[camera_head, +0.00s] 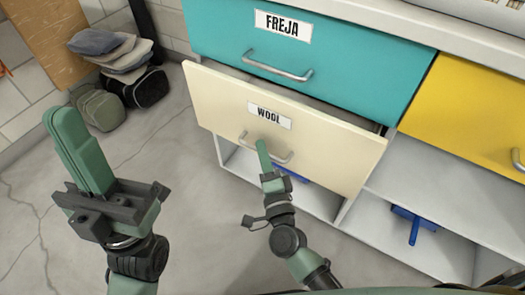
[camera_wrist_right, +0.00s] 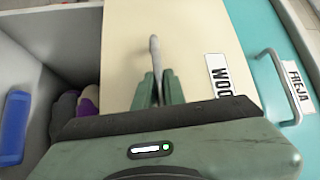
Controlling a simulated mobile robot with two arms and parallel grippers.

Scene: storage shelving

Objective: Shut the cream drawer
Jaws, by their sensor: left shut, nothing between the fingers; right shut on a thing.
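The cream drawer (camera_head: 300,135), labelled WOOL, stands pulled out beneath a teal drawer (camera_head: 345,65); a dark gap shows above its front. Its metal handle (camera_head: 284,160) is on the front below the label, and also shows in the right wrist view (camera_wrist_right: 154,50). My right gripper (camera_head: 262,148) is at this handle, its fingers shut on the bar; in the right wrist view the fingers (camera_wrist_right: 157,88) sit on either side of it. My left gripper (camera_head: 56,118) is shut and empty, held up at the left, away from the drawers.
A yellow drawer (camera_head: 470,115) is at the right. Open shelves below hold a blue T-shaped thing (camera_head: 414,222); the right wrist view shows a blue thing (camera_wrist_right: 14,125) and purple cloth (camera_wrist_right: 88,100). Caps and bags (camera_head: 120,60) sit by the wall. The floor between is clear.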

